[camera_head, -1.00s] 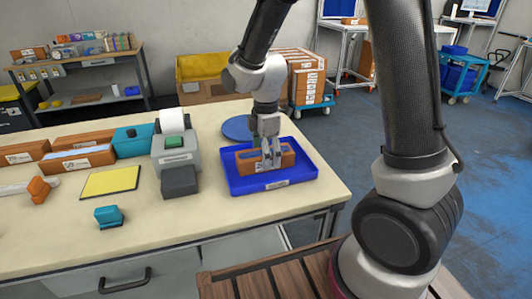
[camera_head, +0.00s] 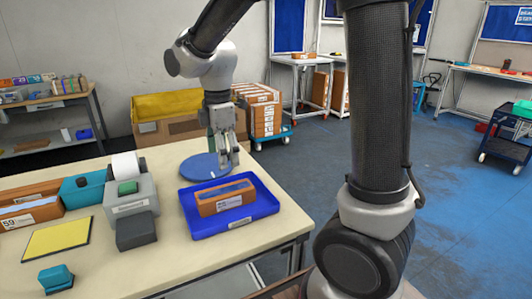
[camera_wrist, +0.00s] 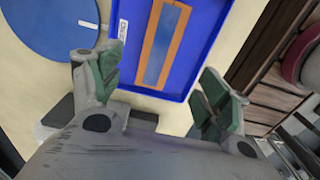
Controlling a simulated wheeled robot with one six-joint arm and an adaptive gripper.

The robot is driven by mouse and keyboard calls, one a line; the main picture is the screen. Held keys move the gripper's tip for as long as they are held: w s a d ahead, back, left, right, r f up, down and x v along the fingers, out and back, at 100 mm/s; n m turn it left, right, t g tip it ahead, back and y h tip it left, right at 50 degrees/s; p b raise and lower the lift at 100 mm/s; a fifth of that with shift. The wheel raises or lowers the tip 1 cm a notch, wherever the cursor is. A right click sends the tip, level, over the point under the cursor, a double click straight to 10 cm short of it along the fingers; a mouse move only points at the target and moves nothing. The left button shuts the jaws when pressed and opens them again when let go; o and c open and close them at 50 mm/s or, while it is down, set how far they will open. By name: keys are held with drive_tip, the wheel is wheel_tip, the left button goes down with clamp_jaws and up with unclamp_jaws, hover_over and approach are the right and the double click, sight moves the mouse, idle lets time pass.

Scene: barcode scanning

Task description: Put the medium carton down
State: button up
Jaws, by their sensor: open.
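The medium carton (camera_head: 226,197), an orange-brown box with a pale label, lies in the blue tray (camera_head: 200,230) on the table. In the wrist view the carton (camera_wrist: 148,55) shows a blue-grey top with orange edges, inside the tray (camera_wrist: 200,30). My gripper (camera_head: 226,160) is above and behind the carton, apart from it. Its green-padded fingers (camera_wrist: 162,92) are spread wide in the wrist view with nothing between them.
A round blue disc (camera_head: 205,166) lies behind the tray. Left of the tray stand a grey label printer (camera_head: 132,203) and a dark grey block (camera_head: 136,231). A yellow pad (camera_head: 57,238) and a teal scanner-like item (camera_head: 56,278) lie further left. The table's right edge is near the tray.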

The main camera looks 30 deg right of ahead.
drive_tip(key=s+d+r+m+t, duration=0.2)
drive_tip(key=s+d+r+m, duration=0.1)
drive_tip(key=s+d+m, duration=0.5)
drive_tip(key=s+d+r+m+t, duration=0.2)
drive_tip(key=s+d+r+m, duration=0.2)
drive_tip(key=s+d+m, duration=0.4)
drive_tip(key=s+m, duration=0.2)
drive_tip(key=s, duration=0.1)
drive_tip(key=shift+d+r, duration=0.25)
drive_tip(key=shift+r, duration=0.05)
drive_tip(key=shift+s, duration=0.1)
